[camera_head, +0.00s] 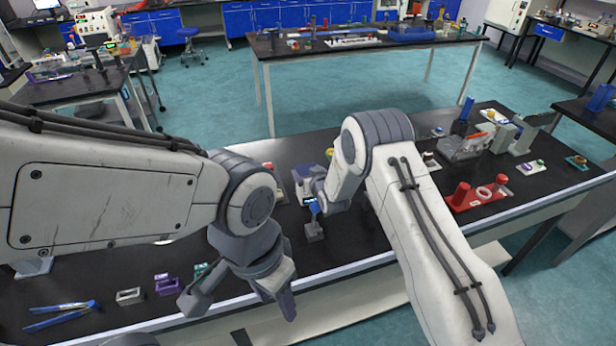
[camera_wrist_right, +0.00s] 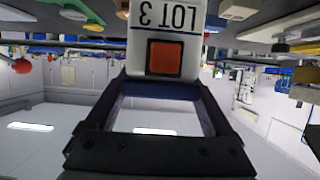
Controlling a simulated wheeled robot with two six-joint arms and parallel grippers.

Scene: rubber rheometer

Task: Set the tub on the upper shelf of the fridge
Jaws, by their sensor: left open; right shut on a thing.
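My right gripper (camera_wrist_right: 160,110) is shut on a white thing marked LOT 3 (camera_wrist_right: 165,35) with an orange-red square, probably the tub. It shows upside down in the right wrist view, with a dark blue strip between the fingers. In the head view my right gripper (camera_head: 316,200) is over the middle of the near bench, and its wrist hides most of what it holds. My left gripper (camera_head: 238,298) is open and empty over the bench's front edge. I cannot make out the fridge or its upper shelf for sure.
The black bench (camera_head: 120,285) holds blue-handled tongs (camera_head: 62,313), a purple block (camera_head: 167,285) and a grey block (camera_head: 130,296) at left. A red holder (camera_head: 478,195) stands at right. A second bench (camera_head: 300,47) is behind, across green floor.

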